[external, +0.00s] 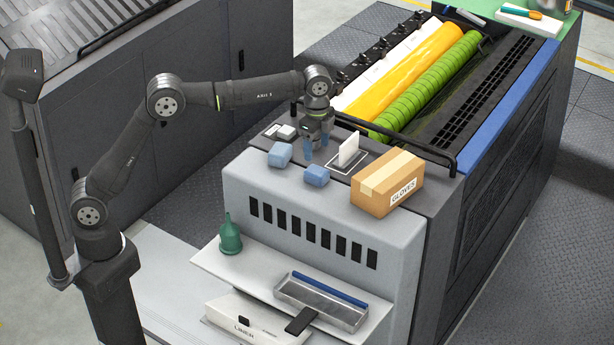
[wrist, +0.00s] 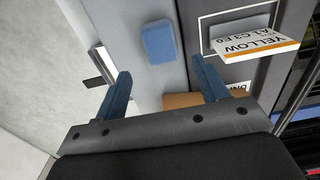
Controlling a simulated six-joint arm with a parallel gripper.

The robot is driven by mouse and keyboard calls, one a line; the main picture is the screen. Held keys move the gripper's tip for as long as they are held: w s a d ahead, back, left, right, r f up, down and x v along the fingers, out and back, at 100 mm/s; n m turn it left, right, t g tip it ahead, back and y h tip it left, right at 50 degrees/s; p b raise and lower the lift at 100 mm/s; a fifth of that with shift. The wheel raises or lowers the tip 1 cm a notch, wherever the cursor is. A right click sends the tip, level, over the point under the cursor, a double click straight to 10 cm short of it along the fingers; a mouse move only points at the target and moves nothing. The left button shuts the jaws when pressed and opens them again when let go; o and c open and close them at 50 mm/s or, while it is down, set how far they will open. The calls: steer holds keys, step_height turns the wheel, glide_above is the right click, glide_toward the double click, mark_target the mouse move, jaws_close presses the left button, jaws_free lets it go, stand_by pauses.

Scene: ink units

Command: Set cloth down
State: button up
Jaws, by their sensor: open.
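Two folded blue cloths lie on the grey top of the machine's end in the external view, the left cloth (external: 280,154) and the right cloth (external: 317,175). My gripper (external: 316,151) is open, with its blue fingers pointing down near both cloths. In the wrist view one blue cloth (wrist: 158,43) lies on the light grey surface beyond the gap between my open fingers (wrist: 162,88). It is apart from both fingers, and nothing shows between them. I cannot tell which of the two cloths this is.
A white card (external: 349,149) stands close to the right of my gripper; its YELLOW lettering (wrist: 258,42) shows in the wrist view. A cardboard GLOVES box (external: 387,183) stands further right. Yellow and green rollers (external: 430,85) lie behind a black rail. A green funnel (external: 230,235) stands on the lower shelf.

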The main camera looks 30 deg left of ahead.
mark_target(316, 170)
steer(key=shift+r, duration=1.6)
step_height(316, 170, down, 13)
steer(key=shift+r, duration=2.35)
